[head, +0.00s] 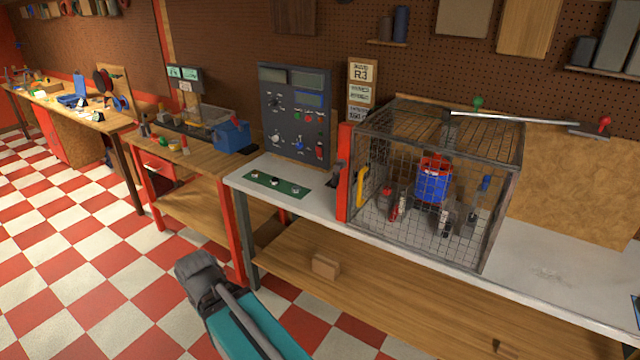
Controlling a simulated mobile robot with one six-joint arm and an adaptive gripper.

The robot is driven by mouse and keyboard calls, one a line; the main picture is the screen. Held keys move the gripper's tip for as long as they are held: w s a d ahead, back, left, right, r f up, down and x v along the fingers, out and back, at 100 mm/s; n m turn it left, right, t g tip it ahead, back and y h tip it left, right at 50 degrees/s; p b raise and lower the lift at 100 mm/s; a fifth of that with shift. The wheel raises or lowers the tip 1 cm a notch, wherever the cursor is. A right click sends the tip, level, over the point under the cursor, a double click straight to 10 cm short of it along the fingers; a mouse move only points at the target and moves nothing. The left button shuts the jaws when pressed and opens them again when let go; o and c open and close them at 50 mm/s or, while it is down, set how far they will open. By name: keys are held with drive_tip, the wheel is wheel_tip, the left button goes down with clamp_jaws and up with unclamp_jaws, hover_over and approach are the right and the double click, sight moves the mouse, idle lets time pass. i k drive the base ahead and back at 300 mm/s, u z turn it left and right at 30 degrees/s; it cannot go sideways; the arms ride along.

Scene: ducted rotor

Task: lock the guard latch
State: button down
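The guard is a wire-mesh cage (480,150) on the grey-white bench, at the right of the head view. A red upright post (345,172) stands at its left edge. A yellow handle (360,187) sits on the cage's left part, near the post. A small dark fitting (337,174) is on the post's left side; I cannot tell whether it is the latch or what state it is in. Through the mesh I see a red and blue unit (433,180) and several small dark and red parts.
A control panel (296,112) stands behind the bench, left of the cage. A green mat (275,185) with small knobs lies before it. A metal bar (530,118) with a red-knobbed end (604,124) extends right from the cage top. A wooden block (326,266) lies on the lower shelf.

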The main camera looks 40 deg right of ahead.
sight(336, 176)
drive_tip(key=k, duration=0.65)
drive_tip(key=z, duration=0.5)
drive_tip(key=i, duration=1.05)
drive_tip(key=u, duration=0.25)
